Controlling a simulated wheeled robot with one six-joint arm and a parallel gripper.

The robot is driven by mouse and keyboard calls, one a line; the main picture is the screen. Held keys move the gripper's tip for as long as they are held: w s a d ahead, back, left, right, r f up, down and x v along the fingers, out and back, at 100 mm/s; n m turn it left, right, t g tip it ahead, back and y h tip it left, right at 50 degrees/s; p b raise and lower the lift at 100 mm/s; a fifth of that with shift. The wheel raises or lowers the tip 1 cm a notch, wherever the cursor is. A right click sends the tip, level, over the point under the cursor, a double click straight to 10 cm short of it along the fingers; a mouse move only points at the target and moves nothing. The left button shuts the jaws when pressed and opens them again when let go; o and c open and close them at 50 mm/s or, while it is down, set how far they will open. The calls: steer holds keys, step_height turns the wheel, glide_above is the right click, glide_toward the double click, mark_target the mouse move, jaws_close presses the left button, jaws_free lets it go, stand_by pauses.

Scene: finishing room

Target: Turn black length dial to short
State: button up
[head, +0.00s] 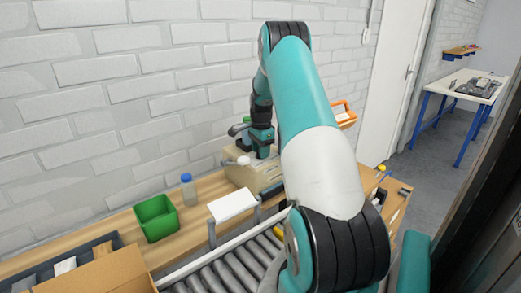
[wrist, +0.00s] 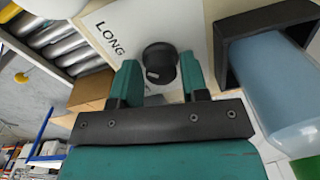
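The black length dial (wrist: 160,62) sticks out of a pale panel (wrist: 185,30) in the wrist view, with a small light mark on its near side. The printed word LONG (wrist: 110,38) is to its left; no other label is readable. My gripper (wrist: 161,68) has its two teal fingers apart, one on each side of the dial. I cannot tell whether either finger touches it. In the head view, my gripper (head: 262,138) is at the cream machine (head: 248,176) on the bench, and the dial is hidden there.
In the wrist view, a black bracket with a translucent blue block (wrist: 265,85) stands close on the right and a roller conveyor (wrist: 60,45) is at upper left. In the head view, a green bin (head: 156,218), a bottle (head: 188,190) and a cardboard box (head: 105,272) are on the bench.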

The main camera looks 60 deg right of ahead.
steer(key=c, duration=0.5)
steer(key=shift+n, duration=0.3)
steer(key=n, duration=0.7)
steer(key=shift+d+b, duration=0.1)
steer(key=shift+b, duration=0.25)
steer(key=n, duration=0.5)
steer(key=shift+n, duration=0.3)
steer(key=n, duration=0.4)
steer(key=shift+n+y+b, duration=0.3)
steer(key=shift+r, duration=0.1)
